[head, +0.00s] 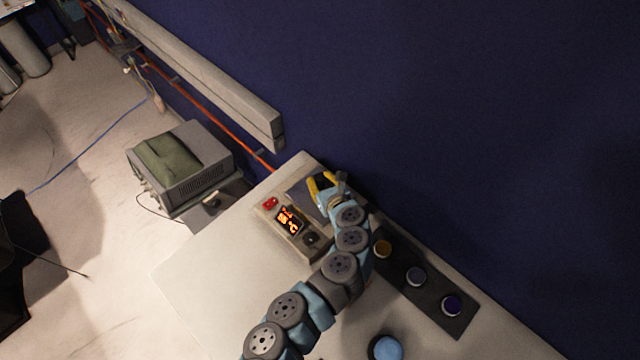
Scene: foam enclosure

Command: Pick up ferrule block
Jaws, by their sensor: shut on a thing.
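My gripper (327,183), with yellow fingers, is at the far end of the pale table, over the dark flat pad beside the heater unit. It is shut on a small grey piece (341,178), which appears to be the ferrule block. The piece shows only in part at the fingers, and its full shape is hidden. I cannot tell whether it touches the pad (301,190) or is held above it.
A heater unit (290,222) with a lit temperature display stands left of my arm. A dark strip (432,290) with several round coloured pots lies to the right. A blue wall (450,120) runs close behind the table. The table's left part (215,275) is clear.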

